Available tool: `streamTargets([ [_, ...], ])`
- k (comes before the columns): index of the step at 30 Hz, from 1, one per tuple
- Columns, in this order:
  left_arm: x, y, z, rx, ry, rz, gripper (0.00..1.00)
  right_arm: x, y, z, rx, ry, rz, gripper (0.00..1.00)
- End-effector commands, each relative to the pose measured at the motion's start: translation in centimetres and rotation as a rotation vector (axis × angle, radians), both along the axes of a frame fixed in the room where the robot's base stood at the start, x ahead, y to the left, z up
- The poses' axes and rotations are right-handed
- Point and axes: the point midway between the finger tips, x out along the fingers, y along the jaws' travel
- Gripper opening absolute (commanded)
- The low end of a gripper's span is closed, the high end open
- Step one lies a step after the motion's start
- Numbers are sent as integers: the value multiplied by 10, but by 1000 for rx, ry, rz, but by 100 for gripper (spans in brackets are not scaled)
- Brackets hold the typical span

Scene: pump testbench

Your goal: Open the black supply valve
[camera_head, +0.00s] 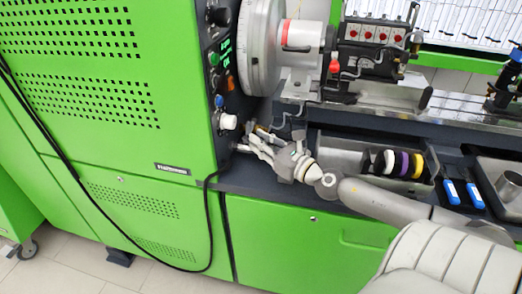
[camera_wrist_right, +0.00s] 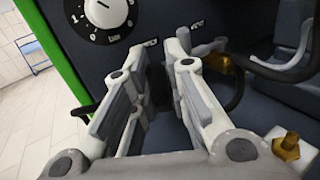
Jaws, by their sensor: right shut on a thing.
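My right gripper (camera_head: 250,143) reaches in from the right, at the lower right edge of the green cabinet (camera_head: 165,150), below a white dial. In the right wrist view, the fingers of this gripper (camera_wrist_right: 160,50) point at the dark panel, with a dark part (camera_wrist_right: 157,85) between them. The gripper is shut on this part, which I take to be the black supply valve; the fingers hide most of it. A short black piece (camera_wrist_right: 86,110) sticks out left of the left finger. My left gripper is not in view.
The white dial (camera_wrist_right: 105,12) sits just above the fingers. A brass fitting (camera_wrist_right: 286,146) and a bent pipe (camera_wrist_right: 285,65) are close on the right. A black cable (camera_head: 207,225) hangs down the cabinet front. A tray with coloured rings (camera_head: 402,163) lies right of the gripper.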

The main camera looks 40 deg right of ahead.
Motion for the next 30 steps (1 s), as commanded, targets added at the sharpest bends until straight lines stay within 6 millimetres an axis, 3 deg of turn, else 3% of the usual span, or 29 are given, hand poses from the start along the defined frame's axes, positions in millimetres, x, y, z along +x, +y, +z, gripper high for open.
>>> streamTargets([
  [1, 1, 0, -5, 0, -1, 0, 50, -2, 9, -7, 6, 14, 30, 0],
  [17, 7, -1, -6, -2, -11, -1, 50, -2, 9, -4, 8, 15, 45, 0],
  [18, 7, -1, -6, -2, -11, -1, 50, -2, 9, -4, 8, 15, 45, 17],
  [22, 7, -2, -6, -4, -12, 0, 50, -2, 7, -3, 5, 12, 42, 34],
  [30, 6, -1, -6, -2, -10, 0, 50, -1, 5, -2, 2, 8, 36, 35],
])
